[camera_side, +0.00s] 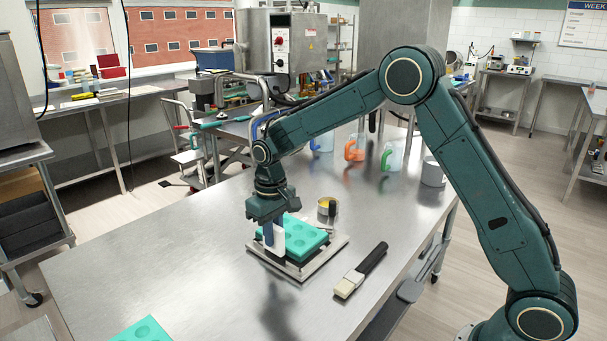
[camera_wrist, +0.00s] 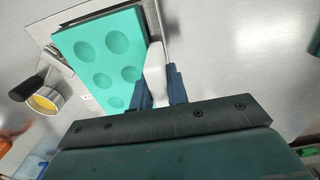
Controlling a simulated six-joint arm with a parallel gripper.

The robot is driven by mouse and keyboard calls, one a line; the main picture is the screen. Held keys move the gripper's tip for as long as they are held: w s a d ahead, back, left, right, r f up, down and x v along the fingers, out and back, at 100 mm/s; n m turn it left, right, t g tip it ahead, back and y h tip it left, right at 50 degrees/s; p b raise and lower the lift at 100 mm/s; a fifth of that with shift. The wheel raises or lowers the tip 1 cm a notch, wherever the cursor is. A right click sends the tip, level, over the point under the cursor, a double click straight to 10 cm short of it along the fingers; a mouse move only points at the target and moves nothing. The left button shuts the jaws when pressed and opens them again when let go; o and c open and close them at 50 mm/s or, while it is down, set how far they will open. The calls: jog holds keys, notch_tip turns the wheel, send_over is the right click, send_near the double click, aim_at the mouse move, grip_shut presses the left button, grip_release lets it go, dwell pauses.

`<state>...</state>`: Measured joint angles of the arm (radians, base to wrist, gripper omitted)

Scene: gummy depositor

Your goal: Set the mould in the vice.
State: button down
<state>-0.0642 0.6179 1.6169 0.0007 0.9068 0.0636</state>
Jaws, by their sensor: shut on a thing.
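The teal mould (camera_side: 300,235), with round hollows, lies flat at the metal vice (camera_side: 312,262) on the steel table. In the wrist view the mould (camera_wrist: 88,48) fills the upper left, over the vice's grey plate (camera_wrist: 45,14). I cannot tell whether it is fully seated. My gripper (camera_side: 272,246) points down at the mould's near left edge. Its blue fingers are shut on a white upright piece (camera_wrist: 155,72) beside that edge. I cannot tell whether this piece belongs to the mould or the vice. The fingers hide its lower end.
A brush (camera_side: 361,271) lies right of the vice. A small pot of yellow stuff (camera_side: 326,208) stands behind it. Another teal piece (camera_side: 143,331) is at the table's front left. Jugs (camera_side: 355,148) and a grey cup (camera_side: 433,172) stand at the back. The table's left is clear.

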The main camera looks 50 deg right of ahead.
jog(key=shift+f, duration=0.8)
jog(key=c, duration=1.3)
grip_release()
notch_tip(320, 180, up, 13)
jog(key=shift+r, duration=0.4)
